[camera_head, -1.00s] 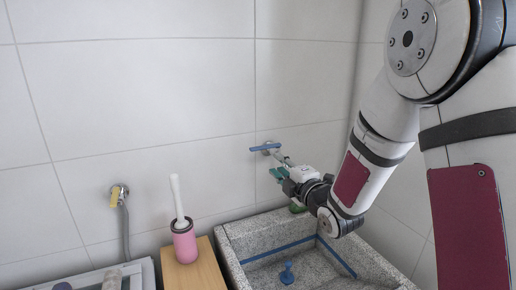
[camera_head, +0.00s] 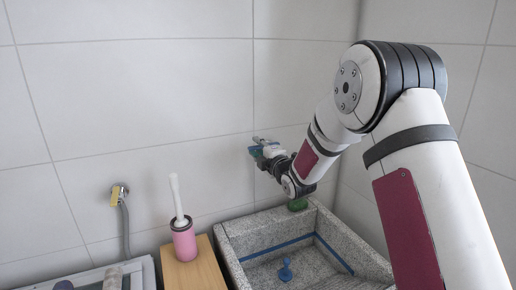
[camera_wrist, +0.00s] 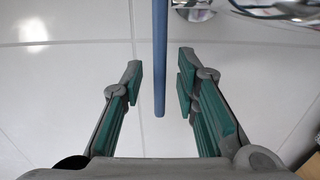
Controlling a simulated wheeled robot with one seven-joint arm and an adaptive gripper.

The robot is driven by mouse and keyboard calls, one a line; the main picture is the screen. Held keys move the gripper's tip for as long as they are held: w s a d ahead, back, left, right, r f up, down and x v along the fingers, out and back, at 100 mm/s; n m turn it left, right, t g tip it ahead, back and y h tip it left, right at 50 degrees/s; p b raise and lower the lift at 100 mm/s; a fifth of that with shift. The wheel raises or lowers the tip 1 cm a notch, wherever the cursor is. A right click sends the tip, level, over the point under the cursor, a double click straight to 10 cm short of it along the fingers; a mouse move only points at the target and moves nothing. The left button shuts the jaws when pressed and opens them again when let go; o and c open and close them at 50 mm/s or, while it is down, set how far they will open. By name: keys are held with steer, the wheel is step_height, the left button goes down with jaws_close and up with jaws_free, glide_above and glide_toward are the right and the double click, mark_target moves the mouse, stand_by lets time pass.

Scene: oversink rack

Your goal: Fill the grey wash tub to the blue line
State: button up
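The grey wash tub (camera_head: 232,240) is a speckled stone basin at lower right in the head view. A blue line (camera_head: 270,249) runs along its inner walls. I see no water in it. A blue plug-like piece (camera_head: 285,270) stands in the tub. The tap is on the wall above; its chrome body (camera_wrist: 290,8) shows at top right in the wrist view. Its blue lever (camera_wrist: 160,60) hangs between the fingers of my gripper (camera_wrist: 160,75), with a gap on both sides. My gripper (camera_head: 258,152) is open at the wall and largely hides the tap in the head view.
A green sponge (camera_head: 297,204) lies on the tub's back rim. A pink brush holder (camera_head: 184,242) with a white handle stands on a wooden top (camera_head: 205,270) left of the tub. A grey hose (camera_head: 126,230) hangs from a wall outlet farther left. The tiled wall is close behind my gripper.

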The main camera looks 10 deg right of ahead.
steer(key=shift+w, duration=0.1)
jaws_close()
steer(key=shift+d+y, duration=0.1)
steer(key=shift+y, duration=0.2)
steer(key=shift+s+d+n+g+y+b, duration=0.25)
steer(key=shift+n+g+y+b, duration=0.2)
steer(key=shift+n+y, duration=0.25)
steer(key=shift+s+d+n+g+y+b, duration=0.1)
steer(key=shift+s+n+g+y+b, duration=0.25)
steer(key=shift+n+g+y, duration=0.3)
steer(key=shift+s+d+n+g+y+b, duration=0.1)
steer(key=shift+s+n+g+y+b, duration=0.3)
steer(key=shift+y, duration=0.4)
steer(key=shift+s+d+n+g+y+b, duration=0.15)
steer(key=shift+n+g+y+b, duration=0.25)
steer(key=shift+n+y, duration=0.3)
jaws_free()
